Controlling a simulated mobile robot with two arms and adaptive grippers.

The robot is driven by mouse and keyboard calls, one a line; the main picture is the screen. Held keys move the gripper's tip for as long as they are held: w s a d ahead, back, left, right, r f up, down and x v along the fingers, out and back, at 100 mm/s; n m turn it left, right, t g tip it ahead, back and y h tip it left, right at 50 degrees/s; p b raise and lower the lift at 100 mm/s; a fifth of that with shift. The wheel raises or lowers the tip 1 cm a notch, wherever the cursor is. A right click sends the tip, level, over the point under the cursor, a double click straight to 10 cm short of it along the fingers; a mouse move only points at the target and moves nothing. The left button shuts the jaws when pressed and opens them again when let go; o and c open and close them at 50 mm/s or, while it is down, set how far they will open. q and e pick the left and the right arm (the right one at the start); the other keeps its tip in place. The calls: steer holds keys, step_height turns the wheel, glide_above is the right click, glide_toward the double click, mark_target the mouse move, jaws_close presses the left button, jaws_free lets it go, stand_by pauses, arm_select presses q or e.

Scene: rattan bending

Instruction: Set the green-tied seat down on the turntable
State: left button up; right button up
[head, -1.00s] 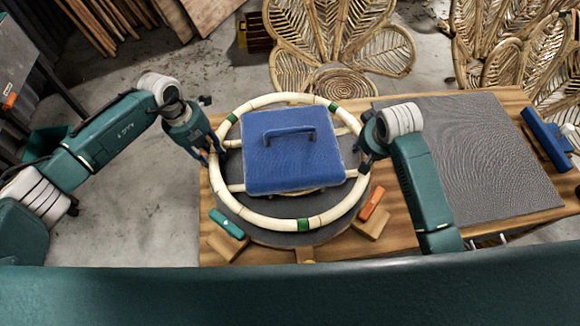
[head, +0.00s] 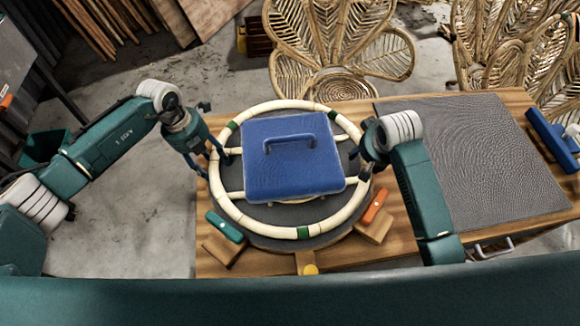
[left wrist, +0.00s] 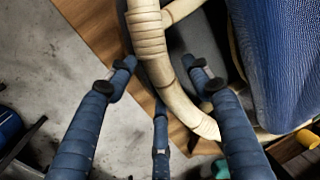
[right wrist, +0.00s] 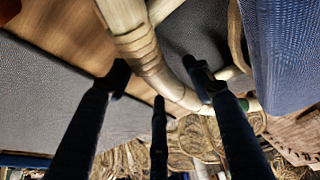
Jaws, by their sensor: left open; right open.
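The seat is a pale round rattan ring (head: 265,229) with green ties and crossbars. It lies level over the dark round turntable (head: 233,176) and appears to rest on it; contact underneath is hidden. A blue block with a handle (head: 292,172) covers the seat's middle. My left gripper (head: 217,164) is open at the ring's left side; in the left wrist view its fingers stand apart on both sides of the tube (left wrist: 152,50). My right gripper (head: 368,166) is open at the ring's right side, its fingers also around the tube (right wrist: 150,62) in the right wrist view.
A teal clamp (head: 225,227) and an orange clamp (head: 376,206) sit on wooden blocks by the turntable's front. A grey mat (head: 485,160) covers the wooden table's right part. A blue object (head: 553,140) lies at its right edge. Rattan chairs (head: 340,50) stand behind.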

steer(key=shift+r, duration=0.2)
arm_select(q)
step_height(320, 180, up, 11)
steer(key=a, duration=0.2)
steer(key=shift+a+r, duration=0.15)
steer(key=shift+r, duration=0.05)
arm_select(e)
steer(key=v, duration=1.1)
steer(key=shift+s+r, duration=0.25)
steer(key=shift+r, duration=0.05)
arm_select(q)
steer(key=shift+s, duration=0.1)
steer(key=a+b, duration=0.1)
steer(key=a, duration=0.5)
arm_select(e)
steer(key=shift+f, duration=0.5)
arm_select(q)
step_height(320, 180, up, 9)
steer(key=p, duration=0.6)
arm_select(e)
step_height(320, 180, up, 6)
steer(key=shift+f, duration=0.1)
